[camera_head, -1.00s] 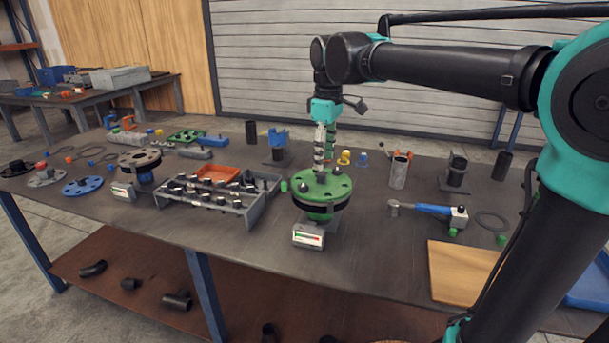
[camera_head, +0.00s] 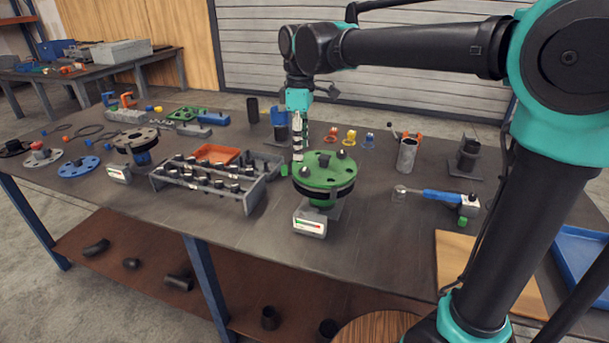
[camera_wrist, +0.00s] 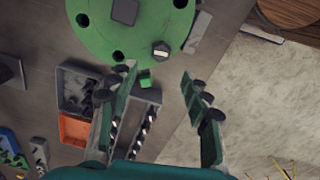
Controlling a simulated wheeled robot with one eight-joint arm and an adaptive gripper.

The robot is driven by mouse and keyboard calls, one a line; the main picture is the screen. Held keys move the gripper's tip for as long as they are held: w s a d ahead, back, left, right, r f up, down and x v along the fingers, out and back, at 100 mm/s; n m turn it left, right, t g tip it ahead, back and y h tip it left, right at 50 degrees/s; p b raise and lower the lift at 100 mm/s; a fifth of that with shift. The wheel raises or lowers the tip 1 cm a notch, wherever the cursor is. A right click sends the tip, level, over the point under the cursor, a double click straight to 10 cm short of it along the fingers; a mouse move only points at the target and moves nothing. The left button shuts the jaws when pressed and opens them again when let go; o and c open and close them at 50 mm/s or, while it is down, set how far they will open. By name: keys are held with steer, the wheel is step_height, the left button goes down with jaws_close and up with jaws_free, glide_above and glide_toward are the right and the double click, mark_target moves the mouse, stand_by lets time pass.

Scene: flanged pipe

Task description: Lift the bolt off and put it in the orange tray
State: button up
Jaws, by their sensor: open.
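The green flange (camera_head: 318,180) sits on its stand near the middle of the bench and fills the top of the wrist view (camera_wrist: 110,35). Several dark bolt heads stand on it, one at its near edge in the wrist view, a bolt (camera_wrist: 161,50) with a pale hexagonal top. My gripper (camera_head: 298,156) is open and empty at the flange's left back edge. In the wrist view its fingers (camera_wrist: 156,72) are spread wide, with that bolt beyond them, apart from both. The orange tray (camera_head: 213,152) lies behind the bolt rack and shows in the wrist view (camera_wrist: 75,130).
A grey rack (camera_head: 205,195) of bolts stands left of the flange, and a small label box (camera_head: 309,224) in front.

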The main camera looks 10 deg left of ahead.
mark_target(305, 169)
steer(key=shift+d+f, duration=0.15)
steer(key=shift+f, duration=0.95)
steer(key=shift+d+f, duration=0.2)
steer(key=shift+f, duration=0.85)
steer(key=shift+d+f, duration=0.15)
steer(key=shift+f, duration=0.95)
steer(key=shift+c, duration=0.3)
jaws_close()
